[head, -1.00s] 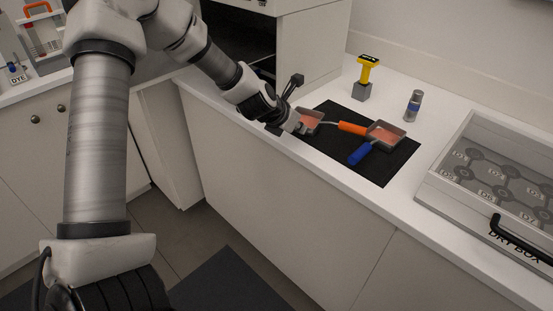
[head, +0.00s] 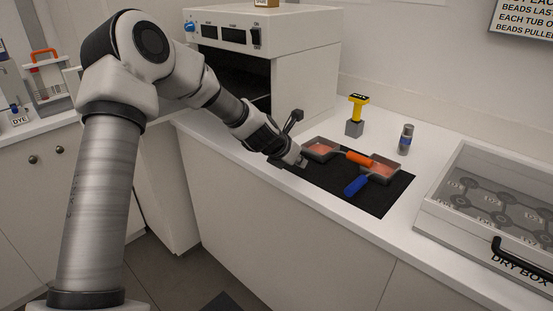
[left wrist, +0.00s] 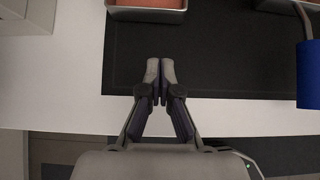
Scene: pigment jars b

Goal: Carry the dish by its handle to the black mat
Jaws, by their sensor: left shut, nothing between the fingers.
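Two shallow metal dishes with reddish contents rest on the black mat (head: 385,203). The left dish (head: 321,149) has an orange handle (head: 359,158) reaching right toward the other dish. The right dish (head: 384,170) has a blue handle (head: 356,185) pointing to the front left. My left gripper (head: 302,163) is shut and empty, just in front of the left dish and apart from it. In the left wrist view its fingertips (left wrist: 160,68) are over the mat's front part, with a dish edge (left wrist: 147,5) ahead and the blue handle (left wrist: 309,75) at right. My right gripper is not in view.
An oven-like unit (head: 310,75) stands behind my left arm. A yellow-and-black tool in a grey block (head: 355,125) and a small blue-banded jar (head: 405,139) stand behind the mat. The dry box (head: 450,212) is at right. The counter strip before the mat is clear.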

